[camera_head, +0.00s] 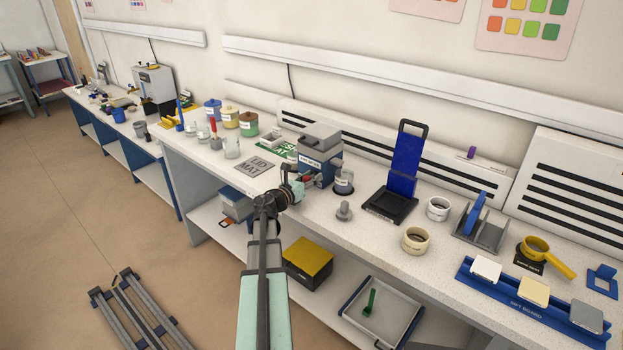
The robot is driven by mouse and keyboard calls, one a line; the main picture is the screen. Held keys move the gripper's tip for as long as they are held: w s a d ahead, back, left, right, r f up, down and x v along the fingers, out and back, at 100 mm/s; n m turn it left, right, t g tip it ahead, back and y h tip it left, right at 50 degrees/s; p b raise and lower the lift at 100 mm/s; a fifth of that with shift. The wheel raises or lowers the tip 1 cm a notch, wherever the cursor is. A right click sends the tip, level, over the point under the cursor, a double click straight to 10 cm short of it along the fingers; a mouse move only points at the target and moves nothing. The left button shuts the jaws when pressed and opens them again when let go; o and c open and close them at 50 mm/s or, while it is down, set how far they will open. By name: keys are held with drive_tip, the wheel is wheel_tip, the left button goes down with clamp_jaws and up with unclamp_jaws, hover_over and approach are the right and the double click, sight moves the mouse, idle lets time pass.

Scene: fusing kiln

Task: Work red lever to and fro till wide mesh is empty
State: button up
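A blue and grey boxy machine (318,155) with a pale label stands on the white bench. A small red part (308,180), likely the red lever, shows low on its near side. My gripper (300,184) is right at this red part, reaching in from the front. The arm and the small size hide whether the fingers are apart, closed or touching it. A grey-lidded cup (343,182) stands close against the machine's right side. I cannot make out the wide mesh or what is in it; the machine's inside is hidden.
A grey lid mat (255,166) lies left of the machine. A small grey knobbed piece (344,211) and a black stand with a blue upright plate (404,165) are to the right. Jars (231,117) stand at the back left. A yellow scoop-like tool (536,248) rests far right.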

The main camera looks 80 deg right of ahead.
drive_tip(key=v, duration=1.2)
